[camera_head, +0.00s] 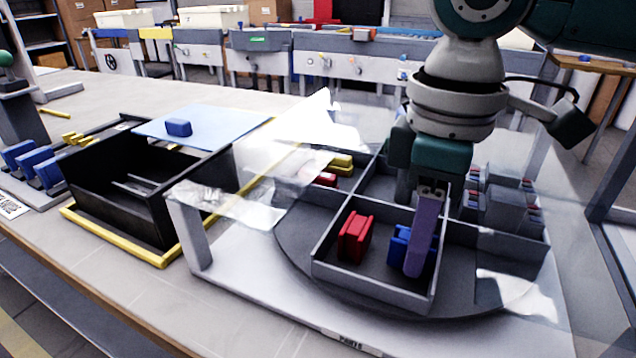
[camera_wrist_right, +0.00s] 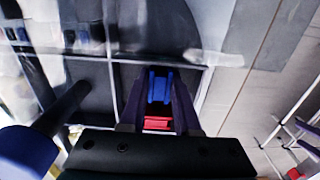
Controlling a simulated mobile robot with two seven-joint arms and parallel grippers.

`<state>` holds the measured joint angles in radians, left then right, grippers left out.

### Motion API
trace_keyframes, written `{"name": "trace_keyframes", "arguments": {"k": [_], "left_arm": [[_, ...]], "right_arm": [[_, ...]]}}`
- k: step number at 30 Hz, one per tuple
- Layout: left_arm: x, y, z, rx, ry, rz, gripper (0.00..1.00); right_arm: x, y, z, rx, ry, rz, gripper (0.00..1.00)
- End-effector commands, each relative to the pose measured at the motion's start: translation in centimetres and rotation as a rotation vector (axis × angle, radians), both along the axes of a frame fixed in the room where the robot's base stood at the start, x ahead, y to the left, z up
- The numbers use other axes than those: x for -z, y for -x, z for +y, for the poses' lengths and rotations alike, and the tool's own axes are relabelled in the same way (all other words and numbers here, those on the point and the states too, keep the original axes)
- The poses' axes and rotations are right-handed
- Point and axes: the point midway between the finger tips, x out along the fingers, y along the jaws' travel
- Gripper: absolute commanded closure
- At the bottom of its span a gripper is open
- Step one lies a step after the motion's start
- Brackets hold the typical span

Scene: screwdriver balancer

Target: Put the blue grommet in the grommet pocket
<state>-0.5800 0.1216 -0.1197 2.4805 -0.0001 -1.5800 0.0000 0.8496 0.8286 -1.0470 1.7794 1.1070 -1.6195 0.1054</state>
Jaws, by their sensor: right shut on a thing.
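A blue grommet (camera_head: 398,246) is in the front compartment of a round grey divided tray (camera_head: 300,240), right of a red grommet (camera_head: 354,238). My right gripper (camera_head: 411,262) reaches down into that compartment, its purple fingers shut on the blue grommet. In the right wrist view the blue grommet (camera_wrist_right: 160,87) sits between the fingertips (camera_wrist_right: 158,100), and the red grommet (camera_wrist_right: 157,123) shows below it. The near finger partly hides the blue grommet in the head view. I cannot tell which place is the grommet pocket. My left gripper is not in view.
A clear cover (camera_head: 310,135) with glare stands around the tray. To the left are a black open box (camera_head: 120,205) with yellow edging, a light blue mat (camera_head: 225,128) with a blue block (camera_head: 178,127), and a rack of blue pieces (camera_head: 34,166). The front-left tabletop is clear.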

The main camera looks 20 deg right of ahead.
Motion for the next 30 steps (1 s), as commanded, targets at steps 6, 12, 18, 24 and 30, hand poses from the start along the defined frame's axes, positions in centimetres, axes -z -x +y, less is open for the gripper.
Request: {"name": "trace_keyframes", "arguments": {"k": [6, 12, 18, 24, 30], "left_arm": [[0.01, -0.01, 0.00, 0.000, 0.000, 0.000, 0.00], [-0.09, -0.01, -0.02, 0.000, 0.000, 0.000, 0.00], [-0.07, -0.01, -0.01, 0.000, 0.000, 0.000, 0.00], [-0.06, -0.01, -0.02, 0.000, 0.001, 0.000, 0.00], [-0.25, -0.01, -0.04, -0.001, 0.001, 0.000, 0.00]], "right_arm": [[0.15, 0.00, -0.01, 0.000, 0.001, -0.001, 1.00], [0.45, 0.02, -0.03, 0.001, 0.001, 0.002, 0.67], [0.42, 0.02, -0.03, 0.000, 0.001, 0.001, 0.44], [0.40, 0.00, -0.03, 0.000, 0.001, 0.001, 0.39], [-0.55, -0.07, 0.02, -0.001, -0.001, -0.002, 0.39]]}}
